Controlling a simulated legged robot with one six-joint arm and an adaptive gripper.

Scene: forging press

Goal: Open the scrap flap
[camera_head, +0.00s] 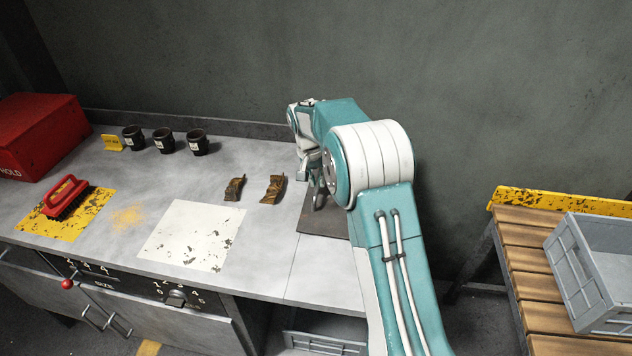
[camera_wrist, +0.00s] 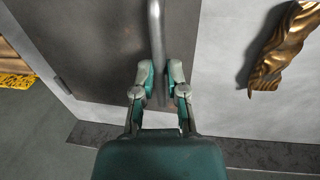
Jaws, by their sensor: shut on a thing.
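The scrap flap (camera_head: 322,222) is a dark plate lying flat in the right part of the grey counter, partly hidden by my arm. In the wrist view the flap (camera_wrist: 85,40) fills the upper left, with a grey bar handle (camera_wrist: 155,25) along its right side. My gripper (camera_wrist: 161,80) has its two fingers closed around the end of this handle. In the head view my gripper (camera_head: 317,182) is low over the flap, and the handle is mostly hidden there.
Two twisted bronze-coloured pieces (camera_head: 234,188) (camera_head: 273,189) lie left of the flap. Further left are a white worn mat (camera_head: 190,235), black cups (camera_head: 163,141), a red brush (camera_head: 66,197) and a red box (camera_head: 38,135). A slatted bench (camera_head: 530,265) with a grey crate (camera_head: 580,275) stands right.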

